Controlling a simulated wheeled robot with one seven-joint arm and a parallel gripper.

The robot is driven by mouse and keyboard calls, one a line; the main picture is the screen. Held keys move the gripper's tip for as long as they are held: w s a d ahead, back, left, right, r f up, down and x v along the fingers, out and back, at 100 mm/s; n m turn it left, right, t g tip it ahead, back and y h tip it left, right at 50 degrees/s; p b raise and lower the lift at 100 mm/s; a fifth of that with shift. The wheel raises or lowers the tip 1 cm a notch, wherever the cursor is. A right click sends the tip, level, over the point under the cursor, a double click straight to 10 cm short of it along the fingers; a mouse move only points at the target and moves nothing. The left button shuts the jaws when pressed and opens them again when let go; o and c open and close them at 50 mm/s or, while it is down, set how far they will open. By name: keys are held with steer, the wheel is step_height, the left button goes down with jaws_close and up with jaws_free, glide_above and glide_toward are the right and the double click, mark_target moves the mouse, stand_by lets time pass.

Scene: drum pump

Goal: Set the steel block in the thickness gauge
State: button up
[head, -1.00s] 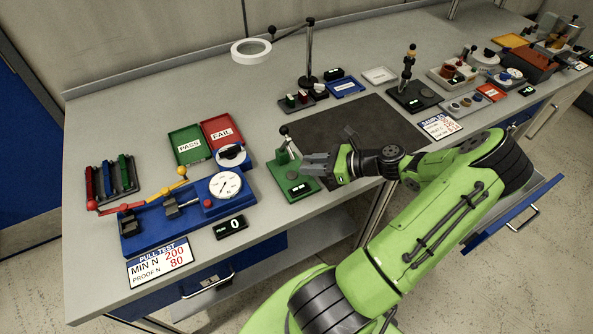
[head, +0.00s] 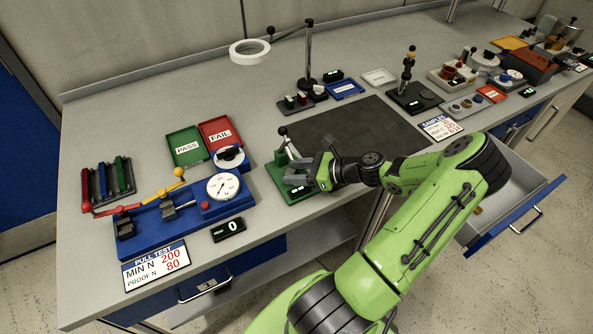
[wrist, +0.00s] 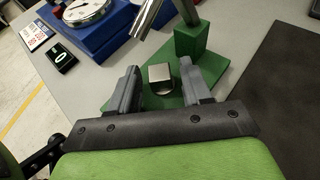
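The thickness gauge (head: 283,193) is a green base with a green post and a lever, at the front middle of the bench; its base shows in the wrist view (wrist: 208,62). The steel block (wrist: 160,74) is a small shiny cube on the green base, beside the post. My gripper (head: 297,171) is over the gauge. In the wrist view my gripper (wrist: 160,68) is open, one finger on each side of the block, with gaps between. The steel lever rod (wrist: 147,17) slants above and behind the block. The block cannot be made out in the head view.
The blue pull tester (head: 180,213) with its dial stands left of the gauge, a small black display (head: 228,230) in front. A dark mat (head: 350,130) lies empty behind my gripper. The magnifier stand (head: 308,60) rises at the back. An open drawer (head: 515,215) juts out at right.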

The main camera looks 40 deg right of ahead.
steer(key=shift+s+r, duration=0.1)
steer(key=shift+r, duration=0.15)
steer(key=p+v, duration=0.2)
steer(key=v, duration=1)
steer(key=shift+p, duration=0.3)
steer(key=w+a+r+n+g+h, duration=0.25)
steer(key=a+r+n+g, duration=0.2)
steer(key=a+n, duration=0.4)
steer(key=w+a+r+n+g+h, duration=0.1)
steer(key=w+a+r+n+g, duration=0.25)
steer(key=a+n+g, duration=0.4)
steer(key=s+a+r+n+t+h, duration=0.3)
steer(key=s+a+r+n+t, duration=0.2)
steer(key=s+a+r+n, duration=0.5)
steer(key=s+a+n, duration=0.1)
steer(key=a+n, duration=0.2)
steer(key=n, duration=0.1)
steer(key=shift+t, duration=0.3)
steer(key=shift+s+r, duration=0.1)
